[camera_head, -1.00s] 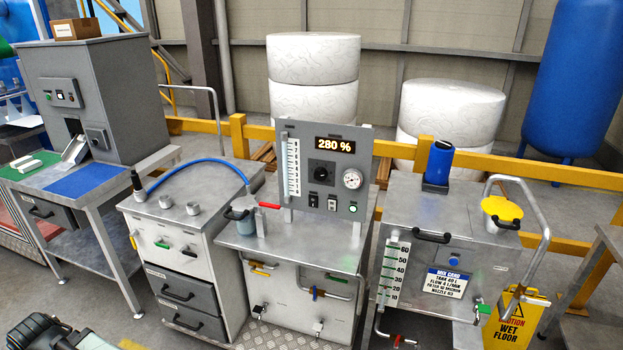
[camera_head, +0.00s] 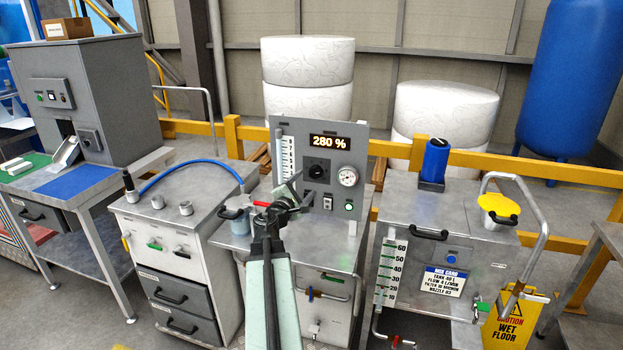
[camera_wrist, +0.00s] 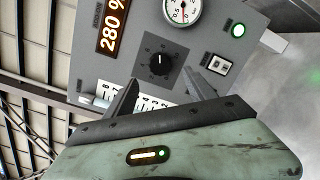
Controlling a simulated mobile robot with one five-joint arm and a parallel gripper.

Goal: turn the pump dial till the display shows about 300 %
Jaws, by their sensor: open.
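The pump dial is a black knob (camera_head: 319,168) on a dark square plate of the upright grey panel. The wrist view shows the same dial (camera_wrist: 159,59) with a white pointer mark and a ring of small marks. The amber display (camera_head: 331,142) above the dial reads 280 %; it also shows in the wrist view (camera_wrist: 113,25), partly cut off. My gripper (camera_head: 297,190) is in front of the panel, below and left of the dial, apart from it. In the wrist view its two fingers (camera_wrist: 162,85) stand spread and empty, with the dial beyond them.
A round gauge (camera_head: 347,176) sits right of the dial, with a rocker switch (camera_head: 328,203) and a lit green button (camera_head: 349,207) below. A white scale tube (camera_head: 285,160) stands at the panel's left. A blue hose (camera_head: 190,165) and a lidded pot (camera_head: 236,215) are left of my arm.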

